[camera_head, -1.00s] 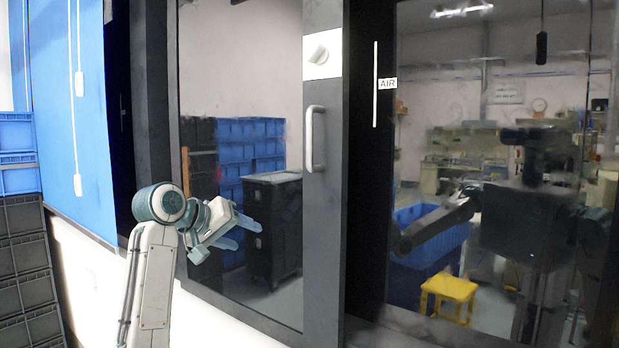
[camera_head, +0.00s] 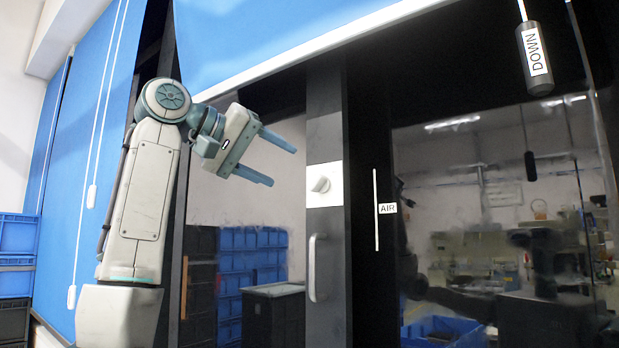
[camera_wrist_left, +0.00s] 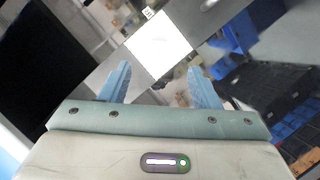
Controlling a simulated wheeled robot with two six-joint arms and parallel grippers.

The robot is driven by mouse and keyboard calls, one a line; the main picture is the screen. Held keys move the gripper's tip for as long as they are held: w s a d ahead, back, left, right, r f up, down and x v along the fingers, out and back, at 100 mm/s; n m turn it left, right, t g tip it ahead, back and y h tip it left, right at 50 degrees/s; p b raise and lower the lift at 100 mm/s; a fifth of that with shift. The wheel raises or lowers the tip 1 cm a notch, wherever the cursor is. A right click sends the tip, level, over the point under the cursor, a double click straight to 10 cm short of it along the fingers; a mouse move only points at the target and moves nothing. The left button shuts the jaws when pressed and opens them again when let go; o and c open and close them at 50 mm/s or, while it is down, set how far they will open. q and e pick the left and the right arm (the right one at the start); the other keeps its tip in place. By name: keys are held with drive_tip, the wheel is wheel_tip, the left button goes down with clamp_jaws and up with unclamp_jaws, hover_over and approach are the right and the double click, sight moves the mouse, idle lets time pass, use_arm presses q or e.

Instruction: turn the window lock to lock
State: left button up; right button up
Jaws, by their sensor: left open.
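The window lock (camera_head: 320,184) is a small white knob on a square white plate on the dark window frame, above the white pull handle (camera_head: 312,268). My left gripper (camera_head: 283,165) is open and empty, its two blue fingers pointing right toward the lock. It appears to the left of the lock and slightly higher, apart from it. In the left wrist view a bright white plate (camera_wrist_left: 160,45) shows ahead, between and beyond the blue fingertips (camera_wrist_left: 160,72). The knob cannot be made out there. My right gripper is not in view.
A blue blind (camera_head: 260,30) hangs across the top of the window. A grey DOWN pendant (camera_head: 534,60) hangs at upper right. An AIR label (camera_head: 387,208) is right of the lock. Stacked blue crates (camera_head: 17,235) stand at far left. The glass shows reflections.

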sight(313, 181)
use_arm(q)
drive_tip(key=p+x, duration=0.3)
drive_tip(key=x, duration=0.5)
drive_tip(key=shift+d+r, duration=0.1)
drive_tip(key=shift+d, duration=0.25)
drive_tip(key=shift+w+d+p, duration=0.1)
drive_tip(key=shift+w+p, duration=0.2)
drive_tip(key=shift+s, duration=0.1)
drive_tip(key=c, duration=1)
